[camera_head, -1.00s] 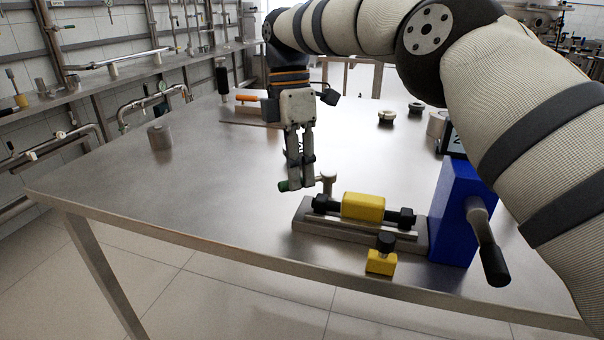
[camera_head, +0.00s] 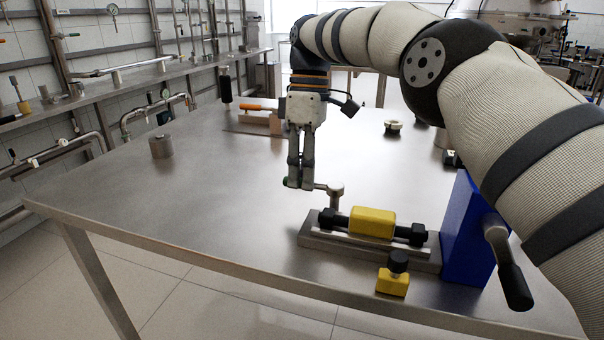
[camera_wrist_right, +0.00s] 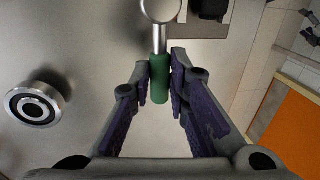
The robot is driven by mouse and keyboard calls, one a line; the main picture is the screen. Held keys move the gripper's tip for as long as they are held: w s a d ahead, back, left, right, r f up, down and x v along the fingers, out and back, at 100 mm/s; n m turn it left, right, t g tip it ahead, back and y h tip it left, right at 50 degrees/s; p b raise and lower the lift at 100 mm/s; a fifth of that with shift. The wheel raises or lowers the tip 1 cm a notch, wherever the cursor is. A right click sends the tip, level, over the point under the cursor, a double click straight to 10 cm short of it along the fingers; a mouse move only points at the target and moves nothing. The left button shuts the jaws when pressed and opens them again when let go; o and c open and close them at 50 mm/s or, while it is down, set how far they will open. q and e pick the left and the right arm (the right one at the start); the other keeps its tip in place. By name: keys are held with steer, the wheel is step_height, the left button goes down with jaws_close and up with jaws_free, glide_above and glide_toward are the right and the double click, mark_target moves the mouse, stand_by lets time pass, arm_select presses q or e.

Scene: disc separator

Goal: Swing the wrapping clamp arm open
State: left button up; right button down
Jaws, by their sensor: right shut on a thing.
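The wrapping clamp arm is a short metal bar (camera_head: 320,187) on an upright post (camera_head: 336,194), at the back left of the grey fixture base (camera_head: 312,238). It points left from the post. Its green handle (camera_wrist_right: 159,82) lies between the fingers of my right gripper (camera_wrist_right: 160,74); in the head view only its green tip (camera_head: 286,182) shows. My right gripper (camera_head: 299,186) points down and is shut on the handle. A yellow block (camera_head: 372,222) sits on a dark horizontal roller in the fixture. My left gripper is not in view.
A blue housing (camera_head: 467,232) with a crank handle (camera_head: 512,275) stands at the fixture's right. A yellow block with a black knob (camera_head: 393,275) is near the table's front edge. A metal cylinder (camera_head: 161,146) stands at left; the table's left middle is clear.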

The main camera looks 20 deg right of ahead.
steer(key=shift+d, duration=0.1)
stand_by(0.5)
steer(key=c, duration=1.5)
jaws_free()
steer(key=shift+c, duration=0.2)
